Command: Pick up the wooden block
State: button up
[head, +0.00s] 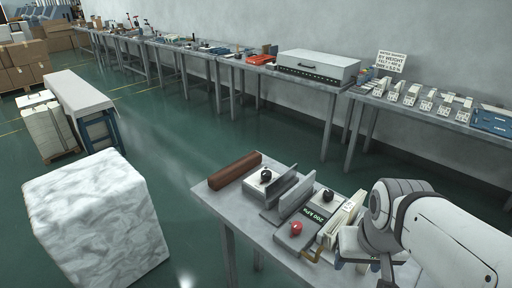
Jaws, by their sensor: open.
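A long reddish-brown wooden block (234,170) lies at the far left end of the grey metal table (246,208). Its top and near side show, and nothing covers it. My gripper (362,268) is at the lower right, over the near right part of the same table. It is open and well apart from the block, with the other table items between them. My white arm hides part of the gripper and the table's right end.
Beside the block are a white piece with a black knob (265,177), upright grey plates (296,195), a dark labelled panel (320,212) and a red knob (296,229). A large white wrapped cube (95,222) stands left. Green floor (185,200) lies open between.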

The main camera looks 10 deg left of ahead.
aim_at(221, 178)
jog(key=u, duration=0.35)
jog(key=k, duration=1.05)
jog(key=u, duration=1.25)
jog(key=i, duration=1.85)
jog(key=z, duration=0.75)
jog(key=i, duration=1.15)
jog(key=z, duration=0.9)
jog(key=k, duration=0.8)
jog(key=z, duration=0.15)
jog(key=i, duration=0.55)
jog(key=u, duration=0.05)
